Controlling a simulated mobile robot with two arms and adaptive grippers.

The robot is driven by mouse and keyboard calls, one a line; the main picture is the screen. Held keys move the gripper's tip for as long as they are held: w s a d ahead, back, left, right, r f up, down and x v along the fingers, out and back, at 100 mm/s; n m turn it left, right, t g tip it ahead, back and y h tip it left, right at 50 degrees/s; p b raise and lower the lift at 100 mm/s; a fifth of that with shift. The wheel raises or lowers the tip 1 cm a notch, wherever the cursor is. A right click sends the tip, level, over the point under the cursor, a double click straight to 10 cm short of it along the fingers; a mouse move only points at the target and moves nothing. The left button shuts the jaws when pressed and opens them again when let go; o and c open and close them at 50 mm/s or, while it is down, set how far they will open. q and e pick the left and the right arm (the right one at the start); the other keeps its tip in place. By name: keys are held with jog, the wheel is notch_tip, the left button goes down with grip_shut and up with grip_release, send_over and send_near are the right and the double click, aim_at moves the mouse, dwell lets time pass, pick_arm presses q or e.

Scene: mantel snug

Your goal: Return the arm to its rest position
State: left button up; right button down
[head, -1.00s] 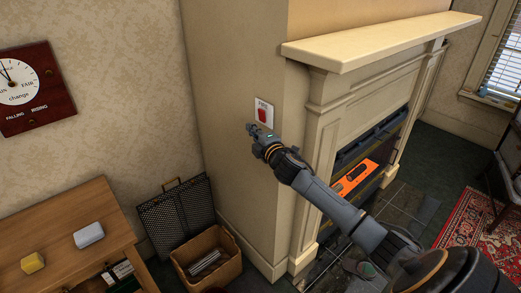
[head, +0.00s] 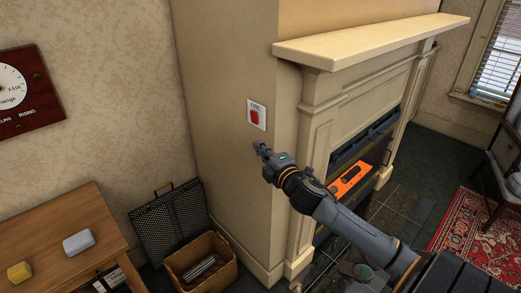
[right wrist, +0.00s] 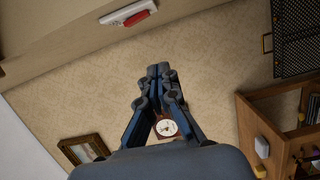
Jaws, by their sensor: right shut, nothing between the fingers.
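My right arm reaches in from the lower right of the head view. Its gripper (head: 259,147) is shut and empty, a little below and apart from a wall switch (head: 257,115) with a red rocker on a white plate. In the right wrist view the shut fingers (right wrist: 158,72) are at the centre, and the red and white switch (right wrist: 128,14) is at the top, clear of them. My left gripper is not in view.
A fireplace with a cream mantel shelf (head: 375,38) stands right of the gripper, with an orange level (head: 349,180) at its opening. A barometer (head: 28,90) hangs at left.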

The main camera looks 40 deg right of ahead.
dwell(0.4)
notch_tip(320, 180, down, 20)
jog(key=s+d+m+g, duration=0.3)
jog(key=m+g, duration=0.1)
jog(key=s+a+f+m+g, duration=0.2)
jog(key=s+f, duration=0.4)
jog(key=f, duration=0.5)
jog(key=s+a+f+m+g, duration=0.25)
jog(key=s+f, duration=0.25)
jog(key=f, duration=0.6)
jog(key=s+a+f+m+g+y, duration=0.15)
jog(key=s+a+f, duration=0.25)
jog(key=s+f, duration=0.45)
jog(key=s+a+f+m+g, duration=0.1)
jog(key=s+a+f+g, duration=0.25)
jog(key=s+f, duration=0.55)
jog(key=s+a+f+m+g, duration=0.1)
jog(key=s+a+f, duration=0.1)
jog(key=s+a, duration=0.3)
jog(key=s+a+f+m+g+y, duration=0.1)
jog(key=s+a, duration=0.4)
jog(key=s, duration=0.8)
jog(key=shift+s+f+g, duration=0.15)
jog(key=shift+f+g, duration=0.4)
jog(key=shift+f, duration=0.35)
jog(key=shift+a, duration=0.1)
